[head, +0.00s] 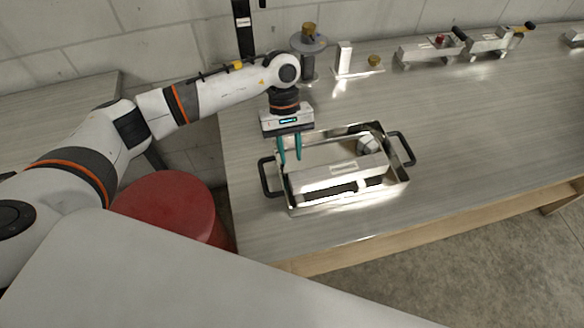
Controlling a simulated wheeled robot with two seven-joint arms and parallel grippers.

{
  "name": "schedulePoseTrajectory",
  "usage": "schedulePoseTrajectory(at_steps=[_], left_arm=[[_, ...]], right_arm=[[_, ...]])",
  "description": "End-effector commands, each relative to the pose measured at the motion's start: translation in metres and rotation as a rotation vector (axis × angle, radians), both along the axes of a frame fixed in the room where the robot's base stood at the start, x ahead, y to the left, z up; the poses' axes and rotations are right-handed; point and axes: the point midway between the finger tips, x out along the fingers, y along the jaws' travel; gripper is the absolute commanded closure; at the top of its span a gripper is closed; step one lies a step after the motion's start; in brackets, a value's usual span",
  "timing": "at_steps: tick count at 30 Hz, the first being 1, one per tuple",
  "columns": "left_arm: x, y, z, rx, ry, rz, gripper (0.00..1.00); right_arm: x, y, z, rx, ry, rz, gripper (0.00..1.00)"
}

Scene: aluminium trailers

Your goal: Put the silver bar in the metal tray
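The metal tray (403,177) is a shiny rectangular pan with black handles at its left and right ends, on the table's near left part. A long silver bar (318,178) lies lengthwise in it, along the near side. My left gripper (290,158) points down over the tray's back left part. Its two teal fingers are apart with nothing seen between them. The fingertips are close to the bar's left end; I cannot tell whether they touch it. My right gripper is not in view.
A rounded grey-white object (368,144) sits in the tray's back right corner. A grey round stand (308,45) and a white upright block (344,57) stand behind. Metal fixtures (430,50) line the back. A red drum (170,205) stands left of the table.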

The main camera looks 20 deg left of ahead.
Motion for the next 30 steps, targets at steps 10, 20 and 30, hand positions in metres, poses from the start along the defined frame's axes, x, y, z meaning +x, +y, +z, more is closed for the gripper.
schedulePoseTrajectory(at_steps=[10, 20, 30], left_arm=[[0.018, 0.012, 0.049, 0.001, -0.001, 0.001, 0.73], [0.019, 0.013, 0.055, 0.001, 0.002, 0.001, 0.73], [0.019, 0.013, 0.054, 0.001, 0.002, 0.001, 0.73]], right_arm=[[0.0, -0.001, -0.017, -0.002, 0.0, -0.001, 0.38], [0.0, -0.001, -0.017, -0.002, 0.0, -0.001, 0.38], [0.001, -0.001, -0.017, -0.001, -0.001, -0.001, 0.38]])
